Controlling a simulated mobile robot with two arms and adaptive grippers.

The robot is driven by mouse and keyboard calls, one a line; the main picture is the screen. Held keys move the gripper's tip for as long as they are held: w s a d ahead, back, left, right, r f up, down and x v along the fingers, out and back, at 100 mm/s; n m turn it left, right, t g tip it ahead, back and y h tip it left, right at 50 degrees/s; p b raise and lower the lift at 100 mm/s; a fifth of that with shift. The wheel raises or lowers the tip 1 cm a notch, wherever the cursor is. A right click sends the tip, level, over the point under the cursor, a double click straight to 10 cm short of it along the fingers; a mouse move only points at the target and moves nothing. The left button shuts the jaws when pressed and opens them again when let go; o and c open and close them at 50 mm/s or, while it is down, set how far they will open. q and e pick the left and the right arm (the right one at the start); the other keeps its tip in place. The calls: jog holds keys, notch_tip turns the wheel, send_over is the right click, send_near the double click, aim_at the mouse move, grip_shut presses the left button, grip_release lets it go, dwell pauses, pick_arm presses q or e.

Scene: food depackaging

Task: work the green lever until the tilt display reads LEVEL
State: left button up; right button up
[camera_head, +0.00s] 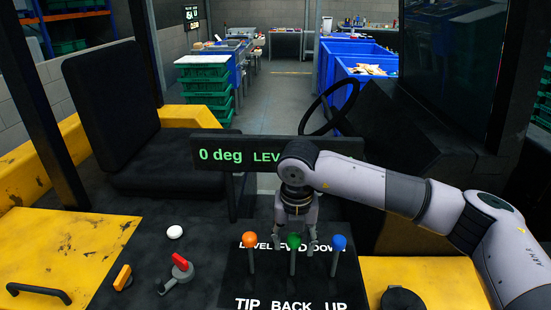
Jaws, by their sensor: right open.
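The green lever (293,242) stands upright in the middle of the black lever panel (232,285), between an orange lever (250,241) and a blue lever (338,243). The tilt display (230,156) shows "0 deg" and the start of "LEVEL" in green; my right arm hides its right part. My right gripper (297,245) points down at the green lever from behind, fingers apart on either side of it. I cannot tell whether it touches the lever. My left gripper is not in view.
A black steering wheel (345,97) and a seat (110,95) stand behind. Blue crates (355,60) and green crates (204,85) lie beyond.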

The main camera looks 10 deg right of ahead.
jog(key=shift+s+a+r+p, duration=0.15)
jog(key=shift+r+p, duration=0.75)
jog(key=shift+r, duration=1.1)
jog(key=shift+s+d+r+p, duration=0.1)
jog(key=shift+s+r+p, duration=0.15)
jog(key=shift+r+p, duration=1.2)
jog(key=shift+r+b, duration=0.55)
jog(key=shift+b, duration=0.05)
